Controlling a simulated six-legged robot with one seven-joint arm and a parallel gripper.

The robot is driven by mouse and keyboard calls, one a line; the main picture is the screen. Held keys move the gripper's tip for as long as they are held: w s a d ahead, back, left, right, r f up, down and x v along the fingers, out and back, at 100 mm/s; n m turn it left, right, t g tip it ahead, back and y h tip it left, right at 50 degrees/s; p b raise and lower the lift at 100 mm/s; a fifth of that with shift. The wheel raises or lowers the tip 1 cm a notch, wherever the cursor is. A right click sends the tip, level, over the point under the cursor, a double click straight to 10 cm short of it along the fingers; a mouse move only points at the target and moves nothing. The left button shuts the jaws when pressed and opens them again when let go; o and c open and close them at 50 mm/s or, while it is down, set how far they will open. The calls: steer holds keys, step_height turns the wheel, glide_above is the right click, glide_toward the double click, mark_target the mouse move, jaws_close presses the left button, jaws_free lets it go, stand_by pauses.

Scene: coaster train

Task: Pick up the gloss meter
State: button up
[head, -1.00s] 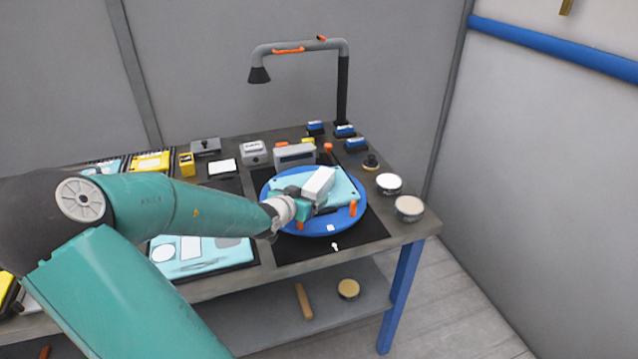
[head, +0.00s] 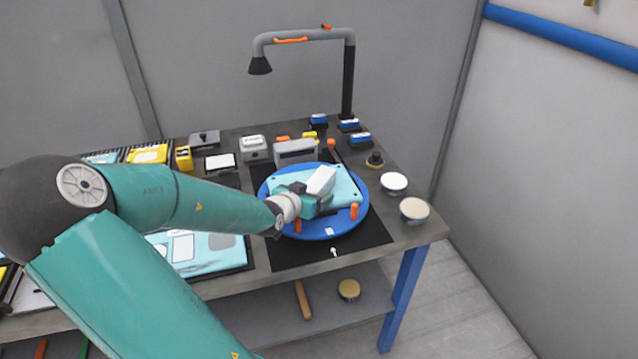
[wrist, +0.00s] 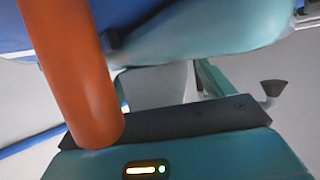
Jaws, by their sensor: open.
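I cannot tell for certain which thing is the gloss meter. A grey box with a dark front (head: 296,151) stands behind the blue round turntable (head: 350,225) and is a candidate. A teal panel (head: 345,185) lies on the turntable, with orange pegs (head: 354,211) at its near side. My gripper (head: 326,203) is low over the panel, its jaws open, in front of the grey box. A white block (head: 321,180) shows right at the gripper; I cannot tell whether it is part of it. In the wrist view, an orange peg (wrist: 80,80) is very close, below the panel's teal edge (wrist: 200,40).
A grey lamp arm (head: 350,75) rises at the back right. Small blue-topped boxes (head: 349,126) and round tins (head: 415,209) line the right side. A white-topped grey device (head: 254,147) and yellow items (head: 184,158) stand at the back left. The black mat (head: 355,250) is mostly clear in front.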

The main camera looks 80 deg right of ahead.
steer(key=shift+a, duration=0.15)
steer(key=c, duration=1.3)
steer(key=shift+r, duration=0.1)
steer(key=shift+c, duration=0.5)
steer(key=shift+r, duration=0.1)
